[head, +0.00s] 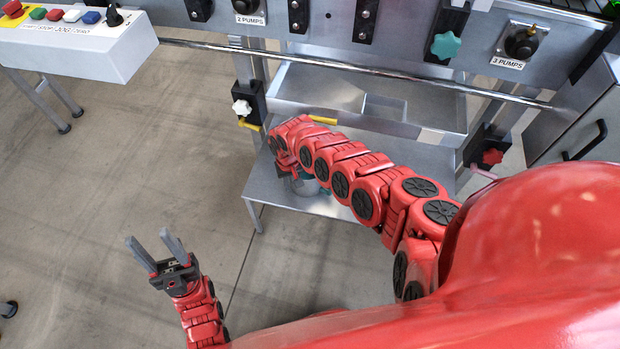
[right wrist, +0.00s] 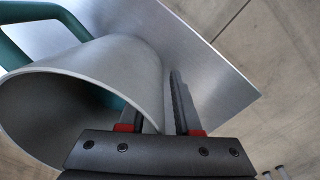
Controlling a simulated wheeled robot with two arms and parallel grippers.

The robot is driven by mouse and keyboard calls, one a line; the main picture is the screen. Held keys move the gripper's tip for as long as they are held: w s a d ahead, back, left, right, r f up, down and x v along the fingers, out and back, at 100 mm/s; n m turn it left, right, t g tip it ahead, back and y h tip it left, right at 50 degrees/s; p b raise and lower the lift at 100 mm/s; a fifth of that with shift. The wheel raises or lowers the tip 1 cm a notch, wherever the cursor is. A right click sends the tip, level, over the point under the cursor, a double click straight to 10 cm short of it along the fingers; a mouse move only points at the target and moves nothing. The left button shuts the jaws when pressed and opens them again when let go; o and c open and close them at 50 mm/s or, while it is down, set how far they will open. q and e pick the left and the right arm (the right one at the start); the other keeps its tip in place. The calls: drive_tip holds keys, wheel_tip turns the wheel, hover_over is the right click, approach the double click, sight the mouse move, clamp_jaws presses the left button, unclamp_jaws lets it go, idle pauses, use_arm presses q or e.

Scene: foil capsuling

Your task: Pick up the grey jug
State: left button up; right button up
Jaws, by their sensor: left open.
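The grey jug (right wrist: 130,62) fills much of the right wrist view, with its open mouth toward the lower left and a teal handle (right wrist: 62,22) at upper left. In the head view a small part of the jug (head: 307,187) shows on the low metal shelf, mostly hidden under my right arm. My right gripper (right wrist: 155,108) is at the jug's rim with its fingers apart and part of the jug wall between them; I see no firm grip. My left gripper (head: 153,245) is open and empty above the floor.
The low metal shelf (head: 340,207) lies under a metal tray (head: 335,90) of the machine. A control box (head: 80,50) is at upper left.

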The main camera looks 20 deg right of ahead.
clamp_jaws()
idle(1.2)
